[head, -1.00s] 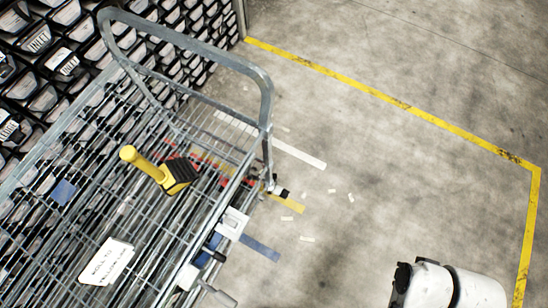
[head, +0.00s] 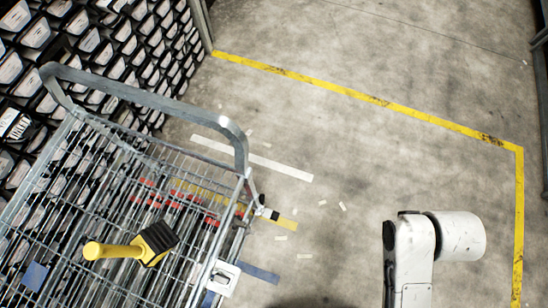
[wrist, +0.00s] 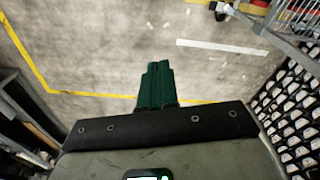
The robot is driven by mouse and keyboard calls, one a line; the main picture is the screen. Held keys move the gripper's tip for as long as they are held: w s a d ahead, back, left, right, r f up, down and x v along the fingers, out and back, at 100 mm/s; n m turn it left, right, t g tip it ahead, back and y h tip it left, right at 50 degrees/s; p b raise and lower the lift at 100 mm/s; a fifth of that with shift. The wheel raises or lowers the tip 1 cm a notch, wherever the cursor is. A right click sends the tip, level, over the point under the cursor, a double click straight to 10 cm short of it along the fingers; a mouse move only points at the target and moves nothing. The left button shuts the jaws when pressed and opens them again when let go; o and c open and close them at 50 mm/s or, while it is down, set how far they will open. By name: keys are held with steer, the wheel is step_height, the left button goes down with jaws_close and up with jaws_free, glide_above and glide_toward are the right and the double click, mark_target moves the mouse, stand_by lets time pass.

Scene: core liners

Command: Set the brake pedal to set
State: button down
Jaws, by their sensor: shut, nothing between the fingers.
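A wire cart (head: 110,190) with a bent grey handle fills the left of the head view. At its near right lower corner is a small black-and-white part (head: 266,211) by the floor; I cannot tell whether this is the brake pedal or how it is set. In the wrist view the cart's edge (wrist: 275,38) shows at the upper right, with a dark wheel-like part (wrist: 222,10) at its foot. My gripper (wrist: 158,66) has green fingers pressed together, empty, above bare floor and apart from the cart. The head view does not show it.
A yellow-handled tool with a black head (head: 135,247) lies on the cart. A rack of dark bins (head: 110,50) stands at the left. White (head: 250,158), yellow and blue tape strips mark the floor. A yellow line (head: 370,98) bounds clear concrete at the right.

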steer(key=w+a+f+n+b, duration=0.25)
steer(key=f+n+b, duration=0.2)
steer(key=f, duration=0.35)
steer(key=w+a+f+n+b, duration=0.2)
steer(key=w+f+n+b, duration=0.1)
steer(key=f+b, duration=0.35)
steer(key=n+g+b, duration=0.1)
steer(key=n+b, duration=2.4)
steer(key=b, duration=0.3)
glide_above(274, 215)
step_height(274, 215, down, 39)
steer(key=shift+r, duration=0.2)
steer(key=shift+s+f, duration=0.1)
step_height(274, 215, down, 14)
steer(key=b, duration=0.8)
